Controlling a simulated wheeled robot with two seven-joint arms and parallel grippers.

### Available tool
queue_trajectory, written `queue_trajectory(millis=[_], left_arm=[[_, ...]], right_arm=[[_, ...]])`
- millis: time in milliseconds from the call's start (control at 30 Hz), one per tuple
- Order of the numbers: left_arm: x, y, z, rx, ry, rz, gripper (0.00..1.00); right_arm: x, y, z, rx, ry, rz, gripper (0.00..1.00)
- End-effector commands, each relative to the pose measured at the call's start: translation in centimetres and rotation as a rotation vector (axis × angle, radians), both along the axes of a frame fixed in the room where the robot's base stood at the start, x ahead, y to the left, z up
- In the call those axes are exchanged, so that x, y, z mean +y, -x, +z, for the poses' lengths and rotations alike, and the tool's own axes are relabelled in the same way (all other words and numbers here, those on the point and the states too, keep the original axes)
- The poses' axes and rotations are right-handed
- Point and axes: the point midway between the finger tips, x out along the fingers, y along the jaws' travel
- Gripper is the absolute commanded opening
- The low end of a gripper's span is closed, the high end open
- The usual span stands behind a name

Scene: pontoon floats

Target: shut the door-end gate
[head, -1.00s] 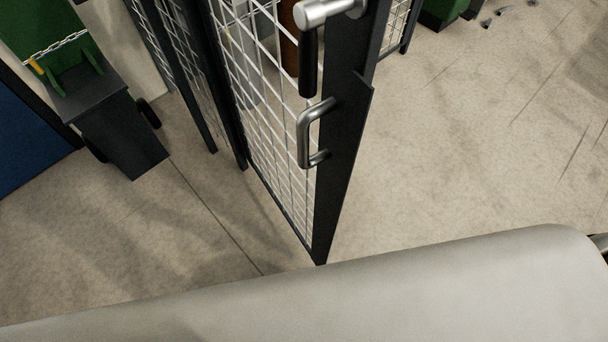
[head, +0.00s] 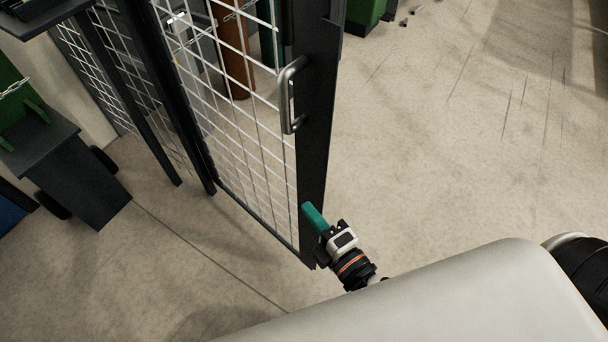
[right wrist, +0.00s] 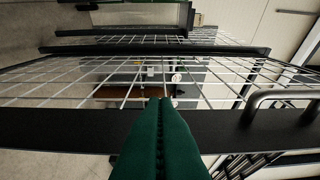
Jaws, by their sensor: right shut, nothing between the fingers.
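The gate (head: 245,150) is a white wire mesh panel in a dark frame, standing open with its free edge towards me in the head view. A steel pull handle (head: 289,95) is on that edge; it also shows at the right in the right wrist view (right wrist: 283,98). My right gripper (head: 306,207) has green fingers, is shut and empty, and is beside the gate's dark edge, below the handle in the picture. In the right wrist view the shut fingers (right wrist: 160,102) overlap the dark frame bar (right wrist: 70,130); I cannot tell whether they touch it. My left gripper is not in view.
A dark wheeled bin (head: 78,175) stands on the left. More mesh fence panels (head: 100,60) and a brown cylinder (head: 232,55) are behind the gate. A green bin (head: 364,12) is at the top. The concrete floor (head: 440,150) on the right is mostly clear.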

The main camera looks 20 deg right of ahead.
Motion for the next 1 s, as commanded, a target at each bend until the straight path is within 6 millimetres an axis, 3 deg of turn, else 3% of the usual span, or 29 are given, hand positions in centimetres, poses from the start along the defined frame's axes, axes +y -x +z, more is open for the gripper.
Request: queue_trajectory(millis=[400, 600, 1000], left_arm=[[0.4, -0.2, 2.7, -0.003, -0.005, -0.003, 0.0], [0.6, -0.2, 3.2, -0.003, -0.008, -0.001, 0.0], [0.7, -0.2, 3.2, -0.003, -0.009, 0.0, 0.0]], right_arm=[[1.5, -8.3, 0.3, 0.0, 0.001, -0.001, 0.0], [-0.9, -9.3, 0.1, 0.002, -0.001, 0.0, 0.0], [-1.6, -9.7, -0.1, 0.003, -0.004, -0.001, 0.0]])
